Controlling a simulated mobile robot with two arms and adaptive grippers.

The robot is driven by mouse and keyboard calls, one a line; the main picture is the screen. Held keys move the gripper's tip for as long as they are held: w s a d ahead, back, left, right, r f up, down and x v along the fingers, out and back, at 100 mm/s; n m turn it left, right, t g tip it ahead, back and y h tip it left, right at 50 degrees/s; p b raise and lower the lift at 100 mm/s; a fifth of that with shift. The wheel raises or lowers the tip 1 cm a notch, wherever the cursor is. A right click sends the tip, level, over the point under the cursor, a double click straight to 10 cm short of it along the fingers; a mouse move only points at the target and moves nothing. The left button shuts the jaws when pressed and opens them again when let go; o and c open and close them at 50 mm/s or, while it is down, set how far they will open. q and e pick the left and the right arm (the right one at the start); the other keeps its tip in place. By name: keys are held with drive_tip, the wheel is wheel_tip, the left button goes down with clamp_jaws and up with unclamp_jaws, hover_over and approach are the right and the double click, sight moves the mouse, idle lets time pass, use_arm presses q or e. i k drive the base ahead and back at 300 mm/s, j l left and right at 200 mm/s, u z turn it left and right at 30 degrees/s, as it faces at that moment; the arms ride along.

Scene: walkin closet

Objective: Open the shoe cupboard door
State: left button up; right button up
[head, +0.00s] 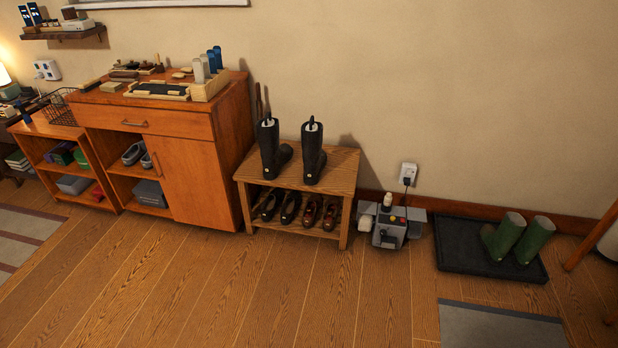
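The shoe cupboard (227,127) is an orange-brown wooden cabinet against the wall, left of centre in the head view. Its door (191,182) covers the right part of the front below a drawer (150,119) and looks shut. A vertical handle (156,164) sits near the door's left edge. Left of the door are open shelves with grey shoes (134,153) and a dark box (150,193). What is behind the door is hidden. Neither of my grippers shows in this view.
A low wooden bench (341,166) with black boots stands right of the cupboard, close beside it. Further right are a grey machine (389,230) and a black tray (455,258) with green boots. A grey mat (490,328) lies front right. The floor before the cupboard is clear.

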sight(188, 171)
drive_tip(key=j+u, duration=0.1)
drive_tip(key=u, duration=0.25)
drive_tip(key=i+j+u, duration=0.35)
drive_tip(key=i+j, duration=0.15)
drive_tip(key=i+j+u, duration=0.35)
drive_tip(key=i, duration=0.3)
